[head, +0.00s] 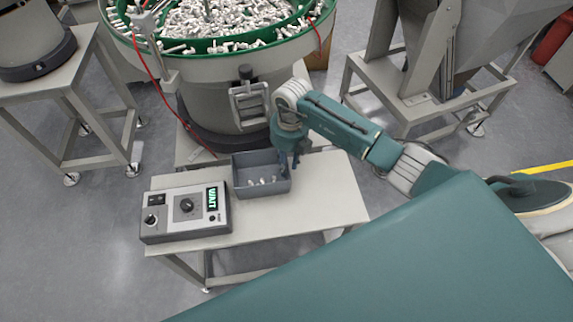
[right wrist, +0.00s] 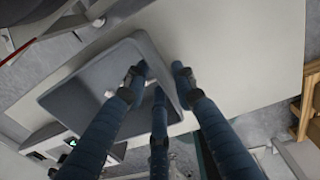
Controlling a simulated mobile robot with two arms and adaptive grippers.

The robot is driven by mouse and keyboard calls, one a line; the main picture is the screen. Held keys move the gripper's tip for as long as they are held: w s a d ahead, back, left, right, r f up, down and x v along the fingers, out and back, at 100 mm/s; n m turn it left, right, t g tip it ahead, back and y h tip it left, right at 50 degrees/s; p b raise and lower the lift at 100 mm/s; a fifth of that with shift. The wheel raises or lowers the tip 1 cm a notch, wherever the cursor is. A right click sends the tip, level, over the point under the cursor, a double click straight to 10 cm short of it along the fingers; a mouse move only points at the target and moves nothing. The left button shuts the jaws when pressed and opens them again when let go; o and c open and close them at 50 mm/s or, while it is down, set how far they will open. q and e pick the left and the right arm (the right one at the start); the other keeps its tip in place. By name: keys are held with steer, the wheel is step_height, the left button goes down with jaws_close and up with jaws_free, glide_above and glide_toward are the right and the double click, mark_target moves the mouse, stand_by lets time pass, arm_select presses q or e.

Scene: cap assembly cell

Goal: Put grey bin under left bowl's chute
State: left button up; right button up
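The grey bin (head: 242,188) sits on a small light table with several white parts inside. It also shows in the right wrist view (right wrist: 85,85). My right gripper (head: 289,168) points down at the bin's right wall. In the right wrist view its fingers (right wrist: 160,76) straddle the wall, inside and outside, with tips apart; firm contact is not clear. A large green-rimmed bowl (head: 225,47) full of white parts stands behind the table, with a metal bracket (head: 249,104) on its front. I cannot tell which part is the chute. My left gripper is out of view.
A control box (head: 185,213) with a lit display stands left of the bin on the table (head: 330,197). The tabletop right of the bin is clear. Another machine on a stand (head: 45,82) is at upper left, and a hopper frame (head: 430,100) at upper right.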

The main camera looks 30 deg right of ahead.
step_height(320, 180, up, 11)
steer(key=b, duration=0.1)
steer(key=shift+d, duration=0.3)
steer(key=shift+s, duration=0.1)
stand_by(1.3)
